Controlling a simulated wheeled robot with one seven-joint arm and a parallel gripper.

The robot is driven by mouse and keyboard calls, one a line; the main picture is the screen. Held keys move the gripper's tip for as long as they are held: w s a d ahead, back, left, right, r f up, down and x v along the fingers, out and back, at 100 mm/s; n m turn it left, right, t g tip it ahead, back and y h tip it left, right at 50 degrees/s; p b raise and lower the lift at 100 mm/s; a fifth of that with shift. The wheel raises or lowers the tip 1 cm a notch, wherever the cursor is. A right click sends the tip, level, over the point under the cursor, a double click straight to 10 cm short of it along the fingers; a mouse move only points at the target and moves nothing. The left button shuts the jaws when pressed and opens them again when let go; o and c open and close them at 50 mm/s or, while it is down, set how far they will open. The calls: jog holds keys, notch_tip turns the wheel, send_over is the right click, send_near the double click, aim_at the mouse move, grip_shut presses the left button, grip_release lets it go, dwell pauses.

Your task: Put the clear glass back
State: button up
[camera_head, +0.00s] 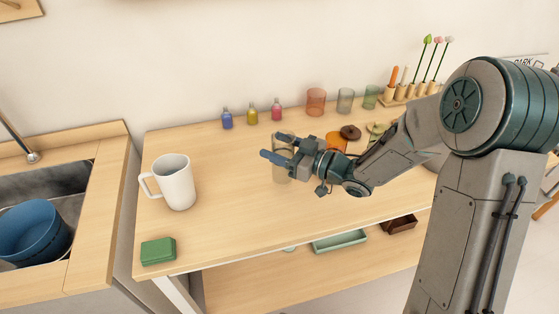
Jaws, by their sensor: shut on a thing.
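The clear glass (280,174) is upright over the middle of the wooden table, partly hidden by my gripper. My gripper (273,146) is shut on it, with its fingers around the upper part of the glass. I cannot tell whether the glass base touches the table. A red-orange glass (316,101), a grey glass (345,100) and a green glass (370,97) stand in a row at the back of the table, to the right of and behind my gripper.
Blue, yellow and pink bottles (252,115) stand at the back. A white mug (174,182) and a green box (158,251) are at the left. Orange and dark round things (350,132) lie behind my arm. The table's front middle is clear. A sink with a blue tub (34,230) is far left.

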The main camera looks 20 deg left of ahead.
jog(key=shift+f, duration=2.05)
jog(key=shift+f, duration=0.2)
jog(key=o, duration=1.3)
jog(key=shift+c, duration=0.2)
jog(key=shift+r, duration=0.25)
jog(key=b+v, duration=0.1)
jog(key=v, duration=1.1)
